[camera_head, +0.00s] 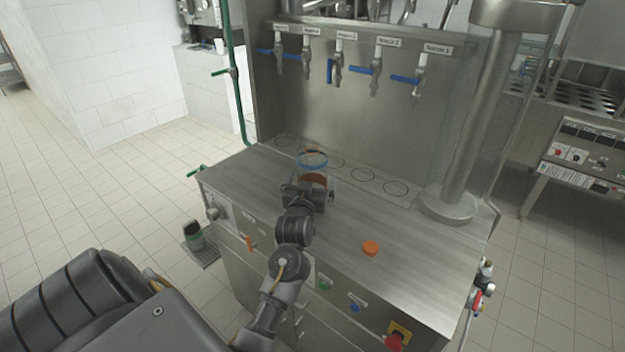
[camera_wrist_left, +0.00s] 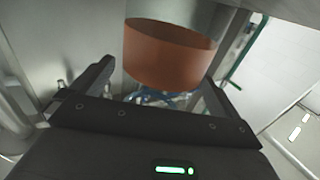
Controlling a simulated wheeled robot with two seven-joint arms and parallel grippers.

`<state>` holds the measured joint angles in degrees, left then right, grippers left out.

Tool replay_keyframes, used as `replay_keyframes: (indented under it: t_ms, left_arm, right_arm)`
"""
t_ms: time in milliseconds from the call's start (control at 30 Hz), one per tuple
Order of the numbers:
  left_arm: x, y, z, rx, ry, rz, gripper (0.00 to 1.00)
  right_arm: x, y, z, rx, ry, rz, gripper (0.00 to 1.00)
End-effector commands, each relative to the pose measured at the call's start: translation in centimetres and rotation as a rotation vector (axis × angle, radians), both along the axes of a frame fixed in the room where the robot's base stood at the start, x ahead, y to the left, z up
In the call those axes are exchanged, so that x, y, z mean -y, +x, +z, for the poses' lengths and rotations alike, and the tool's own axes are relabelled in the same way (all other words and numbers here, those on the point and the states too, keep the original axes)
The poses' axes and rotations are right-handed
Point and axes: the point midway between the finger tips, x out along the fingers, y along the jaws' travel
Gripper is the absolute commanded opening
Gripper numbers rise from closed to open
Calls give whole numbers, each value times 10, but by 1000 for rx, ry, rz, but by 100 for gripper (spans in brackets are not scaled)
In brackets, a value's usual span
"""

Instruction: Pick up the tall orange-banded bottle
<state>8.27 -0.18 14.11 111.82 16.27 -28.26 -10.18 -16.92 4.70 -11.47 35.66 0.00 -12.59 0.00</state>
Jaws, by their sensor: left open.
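The orange-banded bottle (camera_head: 313,160) stands on the metal counter below the taps, clear at the top with a blue ring and an orange band lower down. My left gripper (camera_head: 309,187) is in front of it and hides part of its lower side. In the left wrist view the orange band (camera_wrist_left: 165,55) shows large between and beyond the two spread fingers of the left gripper (camera_wrist_left: 158,80). The fingers are open; whether they touch the bottle I cannot tell. My right gripper is not in view.
Several taps with blue handles (camera_head: 372,70) hang from the back panel. A thick metal column (camera_head: 470,130) stands at the right. Circles mark the counter's rear. Its middle is mostly clear.

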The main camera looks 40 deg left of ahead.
Motion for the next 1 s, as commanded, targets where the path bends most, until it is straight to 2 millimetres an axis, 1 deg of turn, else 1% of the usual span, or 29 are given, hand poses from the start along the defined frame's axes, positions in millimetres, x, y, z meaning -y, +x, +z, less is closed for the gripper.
replay_keyframes:
  t_ms: [33, 133, 400, 700, 767, 1000]
  left_arm:
    - [-4, 6, 3, -1, 2, 1, 100]
    - [-8, 14, 1, -1, 0, 1, 100]
    - [-9, 16, 0, 0, 0, 0, 100]
    - [-9, 16, -1, 0, 0, 0, 61]
    - [-9, 16, -1, 0, 0, 0, 54]
    - [-9, 16, 0, 1, 0, 0, 54]
  right_arm:
    - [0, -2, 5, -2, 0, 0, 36]
    - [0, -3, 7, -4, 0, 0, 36]
    - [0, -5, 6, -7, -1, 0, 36]
    - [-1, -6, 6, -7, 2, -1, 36]
    - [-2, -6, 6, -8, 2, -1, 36]
    - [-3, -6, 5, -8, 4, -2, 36]
